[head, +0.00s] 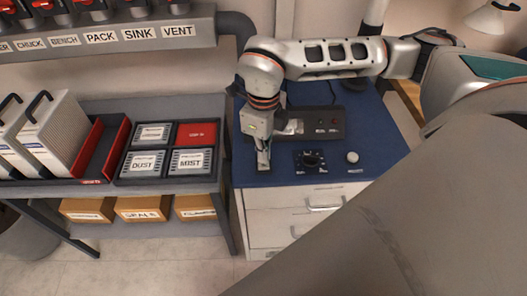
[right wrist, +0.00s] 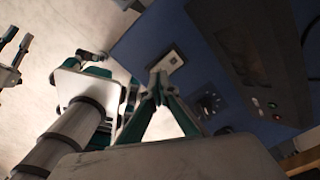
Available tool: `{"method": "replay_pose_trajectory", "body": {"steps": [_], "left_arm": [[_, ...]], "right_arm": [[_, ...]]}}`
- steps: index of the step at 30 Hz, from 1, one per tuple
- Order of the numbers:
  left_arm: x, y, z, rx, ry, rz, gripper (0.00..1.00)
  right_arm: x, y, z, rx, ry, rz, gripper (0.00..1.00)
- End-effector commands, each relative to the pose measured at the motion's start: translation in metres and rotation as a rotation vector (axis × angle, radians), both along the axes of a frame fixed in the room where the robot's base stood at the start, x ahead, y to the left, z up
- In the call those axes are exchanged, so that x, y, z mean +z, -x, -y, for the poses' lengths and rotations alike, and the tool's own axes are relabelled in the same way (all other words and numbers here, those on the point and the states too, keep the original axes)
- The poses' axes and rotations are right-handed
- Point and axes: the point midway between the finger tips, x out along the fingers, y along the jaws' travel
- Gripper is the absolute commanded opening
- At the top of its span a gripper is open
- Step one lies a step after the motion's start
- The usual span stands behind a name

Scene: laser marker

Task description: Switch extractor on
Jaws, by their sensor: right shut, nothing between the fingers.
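My right gripper (head: 263,166) reaches down from above onto the front left of the blue cabinet top (head: 290,178). Its fingers are shut with nothing between them. In the right wrist view the shut fingertips (right wrist: 157,84) are at the near edge of a small pale switch plate (right wrist: 172,60) set in the blue top. In the head view the gripper largely covers this plate. I cannot tell whether the fingertips touch it, nor which way the switch is set.
A black dial (head: 311,159) and a pale round button (head: 352,157) sit right of the gripper. A dark control box (head: 318,123) stands behind them. A tray of labelled boxes (head: 168,150) is on the grey bench at left. A labelled rail (head: 110,38) hangs above.

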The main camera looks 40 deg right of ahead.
Motion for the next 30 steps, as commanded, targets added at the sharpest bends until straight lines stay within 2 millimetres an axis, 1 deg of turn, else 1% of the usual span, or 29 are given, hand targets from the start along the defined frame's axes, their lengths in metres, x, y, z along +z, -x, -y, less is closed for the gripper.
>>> {"method": "replay_pose_trajectory", "body": {"steps": [18, 30], "left_arm": [[-0.0008, 0.0006, 0.0000, 0.000, 0.000, -0.001, 0.25], [-0.0044, 0.0019, 0.0001, 0.000, 0.000, -0.005, 0.25]], "right_arm": [[-0.0002, 0.0000, -0.0001, 0.000, 0.000, 0.000, 0.00], [-0.0051, 0.0001, 0.0000, 0.000, 0.000, -0.001, 0.00]]}}
